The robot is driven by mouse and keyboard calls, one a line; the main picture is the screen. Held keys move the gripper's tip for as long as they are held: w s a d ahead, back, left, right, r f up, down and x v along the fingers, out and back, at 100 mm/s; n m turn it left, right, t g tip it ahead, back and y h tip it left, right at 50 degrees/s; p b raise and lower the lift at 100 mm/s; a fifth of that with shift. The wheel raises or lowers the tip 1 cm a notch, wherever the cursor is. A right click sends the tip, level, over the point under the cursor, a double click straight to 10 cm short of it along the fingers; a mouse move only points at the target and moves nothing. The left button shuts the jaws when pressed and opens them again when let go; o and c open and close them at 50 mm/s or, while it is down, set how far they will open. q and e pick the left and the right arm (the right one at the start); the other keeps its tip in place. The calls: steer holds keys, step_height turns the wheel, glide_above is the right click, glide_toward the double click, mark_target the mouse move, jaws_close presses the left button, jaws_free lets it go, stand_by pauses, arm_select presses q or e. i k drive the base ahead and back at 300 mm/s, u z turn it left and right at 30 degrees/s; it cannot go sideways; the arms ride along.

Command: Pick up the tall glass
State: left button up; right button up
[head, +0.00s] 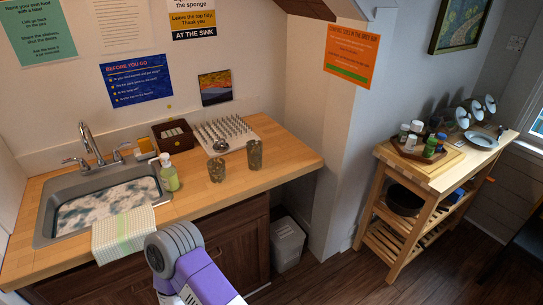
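Two dark, speckled, see-through glasses stand upright on the wooden counter, right of the sink. The taller one, the tall glass (254,155), is the right and farther of the two. The shorter glass (217,171) stands to its left and nearer the front edge, with a gap between them. Neither gripper is in view. Only a purple, white and grey part of one of my arms shows at the bottom, in front of the counter and apart from the glasses.
The counter (292,158) is clear right of the tall glass. A drying rack (238,128) lies behind it. A soap bottle (169,173), a sink (48,214) and a draped cloth (124,234) are to the left. A white bin (287,245) stands below; a wooden cart (437,178) is at right.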

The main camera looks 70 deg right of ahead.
mark_target(253, 147)
steer(key=z, duration=3.6)
steer(key=i, duration=1.1)
steer(key=u, duration=1.8)
